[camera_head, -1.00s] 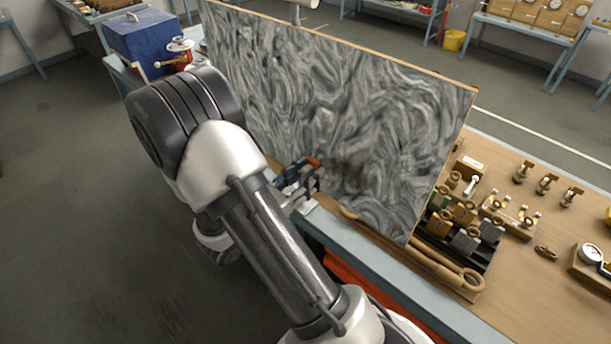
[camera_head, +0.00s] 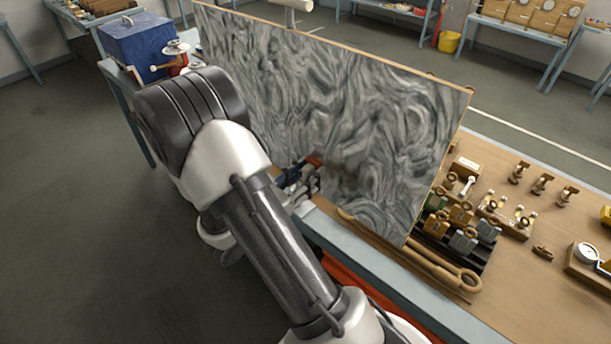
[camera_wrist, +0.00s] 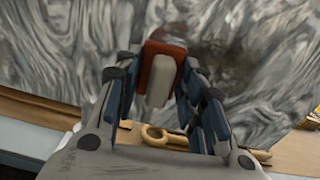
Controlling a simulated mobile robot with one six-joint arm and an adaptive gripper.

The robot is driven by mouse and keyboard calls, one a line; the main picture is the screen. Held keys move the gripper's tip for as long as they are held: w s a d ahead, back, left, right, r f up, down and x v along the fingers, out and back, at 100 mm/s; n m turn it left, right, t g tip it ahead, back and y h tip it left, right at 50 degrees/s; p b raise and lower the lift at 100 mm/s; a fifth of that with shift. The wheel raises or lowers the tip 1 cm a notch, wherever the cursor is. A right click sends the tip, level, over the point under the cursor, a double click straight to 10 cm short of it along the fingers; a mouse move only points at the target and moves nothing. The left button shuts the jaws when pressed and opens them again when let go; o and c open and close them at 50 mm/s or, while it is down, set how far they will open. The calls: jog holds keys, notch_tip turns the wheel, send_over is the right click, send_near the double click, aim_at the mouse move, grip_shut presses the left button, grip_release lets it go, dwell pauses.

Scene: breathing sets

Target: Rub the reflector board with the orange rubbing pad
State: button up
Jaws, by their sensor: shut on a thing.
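The reflector board (camera_head: 335,100) stands upright on the workbench, grey with a dark swirled pattern and a thin wooden edge. A darker smudge (camera_head: 345,172) shows on its lower part. My gripper (camera_head: 306,178) is at the board's lower left face. It is shut on the orange rubbing pad (camera_head: 314,161), whose orange end is turned to the board. In the wrist view the pad (camera_wrist: 160,68) is an orange block with a pale handle between the fingers (camera_wrist: 165,100). It is at or very near the board (camera_wrist: 50,45); contact is hard to tell.
A long wooden-handled tool (camera_head: 440,268) lies along the board's foot. Several brass and wooden fittings (camera_head: 465,225) stand right of the board. A gauge (camera_head: 587,252) is at the far right. A blue box (camera_head: 143,42) stands at the back left.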

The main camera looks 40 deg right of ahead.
aim_at(366, 196)
jog(key=shift+d, duration=0.2)
jog(key=shift+s+d+b, duration=0.15)
jog(key=shift+s+d, duration=0.05)
jog(key=shift+s, duration=2.05)
jog(key=shift+s+d+b, duration=0.15)
jog(key=shift+s, duration=2.05)
jog(key=shift+s+r+p, duration=0.15)
jog(key=shift+s+p, duration=0.1)
jog(key=shift+p, duration=0.25)
jog(key=s+p, duration=0.1)
jog(key=p, duration=0.2)
jog(key=shift+s+p, duration=0.25)
jog(key=shift+p, duration=0.1)
jog(key=shift+s+d+p, duration=0.15)
jog(key=shift+s+p, duration=0.7)
jog(key=shift+p, duration=0.25)
jog(key=shift+s+d+p, duration=0.1)
jog(key=shift+s+p, duration=0.8)
jog(key=shift+p, duration=0.05)
